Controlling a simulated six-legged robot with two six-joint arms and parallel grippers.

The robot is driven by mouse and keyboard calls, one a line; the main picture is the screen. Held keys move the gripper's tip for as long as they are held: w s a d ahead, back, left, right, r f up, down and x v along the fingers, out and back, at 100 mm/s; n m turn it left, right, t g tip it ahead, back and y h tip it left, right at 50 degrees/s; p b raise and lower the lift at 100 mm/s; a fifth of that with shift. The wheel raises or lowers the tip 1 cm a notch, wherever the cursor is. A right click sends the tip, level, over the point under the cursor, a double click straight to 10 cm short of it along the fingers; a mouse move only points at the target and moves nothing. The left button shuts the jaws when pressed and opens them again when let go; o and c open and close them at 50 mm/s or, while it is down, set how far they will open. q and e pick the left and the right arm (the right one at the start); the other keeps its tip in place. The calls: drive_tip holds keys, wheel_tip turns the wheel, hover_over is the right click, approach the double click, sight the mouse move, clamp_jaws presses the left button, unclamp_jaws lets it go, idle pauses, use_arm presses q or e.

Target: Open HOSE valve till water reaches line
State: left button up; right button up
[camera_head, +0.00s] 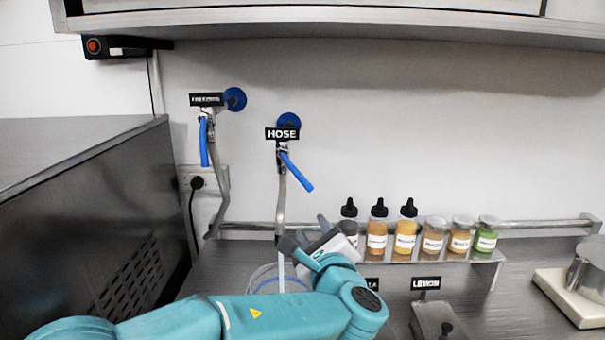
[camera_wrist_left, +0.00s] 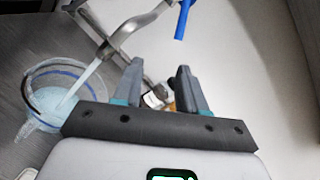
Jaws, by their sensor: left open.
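The HOSE valve's blue lever (camera_head: 297,172) slants down to the right under the HOSE label (camera_head: 282,134); its end also shows in the left wrist view (camera_wrist_left: 183,18). Water runs from the metal spout (camera_wrist_left: 118,38) into a clear jug (camera_wrist_left: 28,82) with a blue line around its wall. The water in the jug (camera_wrist_left: 48,101) looks lower than the blue line. My left gripper (camera_head: 307,233) is open and empty, below the lever and beside the spout pipe, apart from the lever. In the head view my arm partly hides the jug (camera_head: 262,277).
A second blue-levered valve (camera_head: 204,142) hangs to the left. Several bottles and jars stand on a rack (camera_head: 428,259) at the right. A steel machine (camera_head: 85,215) is at the left, and a shelf (camera_head: 330,18) is overhead. The wall right of the lever is clear.

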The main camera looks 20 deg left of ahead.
sight(305, 184)
use_arm(q)
wheel_tip(305, 184, up, 4)
drive_tip(key=d+p, duration=0.1)
drive_tip(key=p, duration=0.1)
drive_tip(key=p+x, duration=0.6)
drive_tip(key=x, duration=0.9)
drive_tip(key=shift+w+r, duration=0.1)
drive_tip(key=shift+w, duration=0.05)
drive_tip(key=shift+w+a, duration=0.1)
drive_tip(key=shift+w, duration=0.15)
drive_tip(key=shift+s, duration=0.1)
clamp_jaws()
